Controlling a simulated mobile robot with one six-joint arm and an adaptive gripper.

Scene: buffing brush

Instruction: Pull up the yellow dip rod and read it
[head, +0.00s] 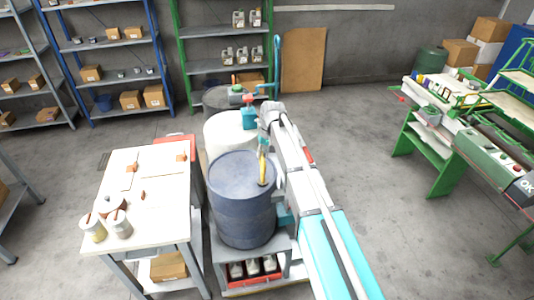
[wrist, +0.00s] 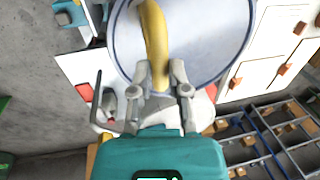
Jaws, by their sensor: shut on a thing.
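The yellow dip rod (head: 262,168) stands up from the top of a blue-grey drum (head: 240,205) in the head view. In the wrist view the yellow dip rod (wrist: 154,35) runs from the top edge down between my fingers, in front of the pale drum top (wrist: 205,40). My gripper (wrist: 160,82) is shut on the rod, with one finger on each side. In the head view my gripper (head: 263,148) is small and partly hidden by my arm. The rod's lower end and any marks on it cannot be made out.
A white table (head: 150,200) with cans and small blocks is on the left. A green bench (head: 430,145) is on the right. Open floor (head: 355,160) lies between my arm and the bench.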

